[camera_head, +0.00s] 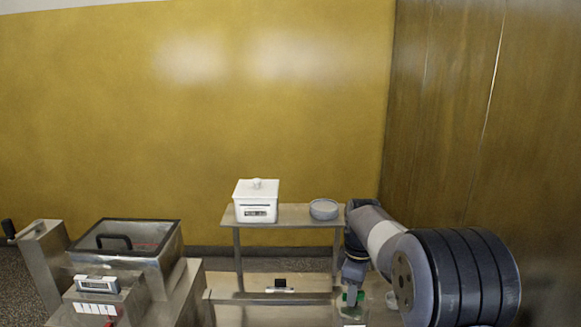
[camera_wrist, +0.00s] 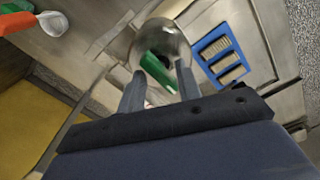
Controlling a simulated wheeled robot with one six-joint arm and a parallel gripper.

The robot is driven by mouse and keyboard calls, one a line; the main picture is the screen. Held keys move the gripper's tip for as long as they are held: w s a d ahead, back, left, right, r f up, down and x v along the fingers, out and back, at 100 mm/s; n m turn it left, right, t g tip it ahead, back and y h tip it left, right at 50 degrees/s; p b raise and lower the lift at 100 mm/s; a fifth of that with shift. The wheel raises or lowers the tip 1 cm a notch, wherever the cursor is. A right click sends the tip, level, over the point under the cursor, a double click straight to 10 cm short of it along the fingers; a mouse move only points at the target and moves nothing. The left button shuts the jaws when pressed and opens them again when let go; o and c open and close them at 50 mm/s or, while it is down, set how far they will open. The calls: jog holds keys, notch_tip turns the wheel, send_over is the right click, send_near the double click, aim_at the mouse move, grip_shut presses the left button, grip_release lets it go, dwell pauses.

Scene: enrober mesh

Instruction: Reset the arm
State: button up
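My gripper (camera_head: 351,288) points down over the lower steel surface at the right of the head view, at the end of my bent arm. In the wrist view, my gripper (camera_wrist: 161,75) shows its two grey fingers spread apart with a clear gap. A green thing (camera_wrist: 158,70), perhaps a handle, lies beyond and between the fingertips, in or over a shiny round bowl (camera_wrist: 178,42). I see no finger pressed against it. Green also shows by the fingertips in the head view (camera_head: 350,298), mostly hidden by my gripper.
A raised shelf (camera_head: 285,215) holds a white lidded box (camera_head: 256,203) and a grey bowl (camera_head: 323,209). The wrist view shows a blue slotted tray (camera_wrist: 220,55) and an orange-handled tool (camera_wrist: 20,22). A wooden wall is right.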

jog(key=m+b, duration=0.1)
jog(key=m, duration=0.4)
dwell(0.6)
